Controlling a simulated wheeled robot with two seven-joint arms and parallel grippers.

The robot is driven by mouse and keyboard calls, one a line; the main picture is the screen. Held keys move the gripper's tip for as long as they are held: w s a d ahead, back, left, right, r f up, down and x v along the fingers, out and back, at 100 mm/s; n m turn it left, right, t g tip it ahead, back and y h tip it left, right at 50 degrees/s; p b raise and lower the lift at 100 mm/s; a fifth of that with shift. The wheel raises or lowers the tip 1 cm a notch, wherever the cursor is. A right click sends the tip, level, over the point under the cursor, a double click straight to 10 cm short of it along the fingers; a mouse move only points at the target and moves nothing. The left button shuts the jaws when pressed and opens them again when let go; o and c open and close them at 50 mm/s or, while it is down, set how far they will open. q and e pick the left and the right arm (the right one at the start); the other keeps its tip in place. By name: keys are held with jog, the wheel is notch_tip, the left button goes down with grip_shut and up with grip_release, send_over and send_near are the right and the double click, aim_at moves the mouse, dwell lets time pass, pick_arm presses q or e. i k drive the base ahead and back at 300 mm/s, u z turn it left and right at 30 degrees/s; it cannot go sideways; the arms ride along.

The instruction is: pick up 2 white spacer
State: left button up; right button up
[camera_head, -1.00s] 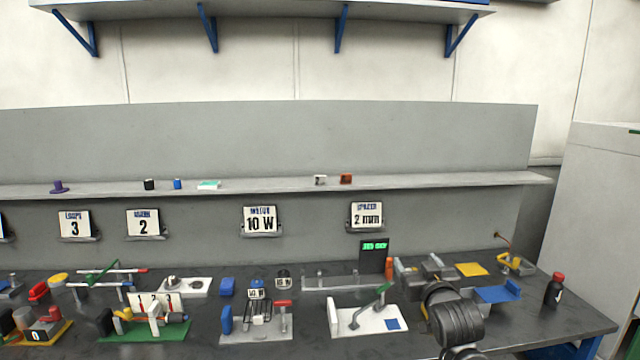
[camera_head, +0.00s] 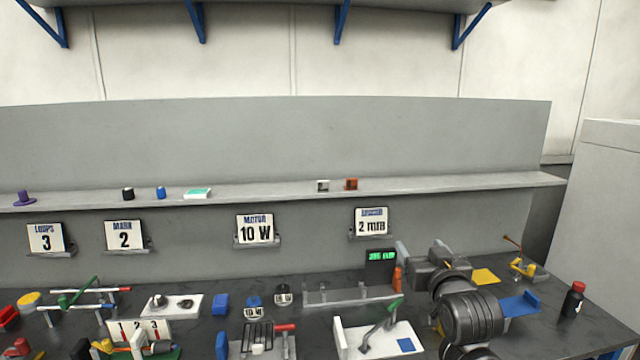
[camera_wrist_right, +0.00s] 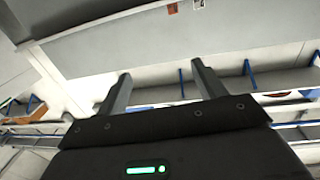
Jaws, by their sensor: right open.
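A small white block (camera_head: 323,186) with a dark part, which looks like the white spacer, sits on the long grey shelf (camera_head: 450,186). An orange-brown block (camera_head: 351,184) stands just right of it. In the right wrist view a white block (camera_wrist_right: 198,4) and an orange-brown block (camera_wrist_right: 172,8) show at the top edge, partly cut off. My right gripper (camera_head: 402,250) is low over the bench, below and right of the blocks and apart from them. Its two fingers (camera_wrist_right: 160,80) are spread and empty in the right wrist view. My left gripper is not in view.
A sign reading 2 mm (camera_head: 371,222) hangs below the shelf. Fixtures crowd the bench. The shelf right of the blocks is clear.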

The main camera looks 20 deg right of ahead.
aim_at(323, 186)
jog(key=u, duration=0.05)
jog(key=i, duration=1.5)
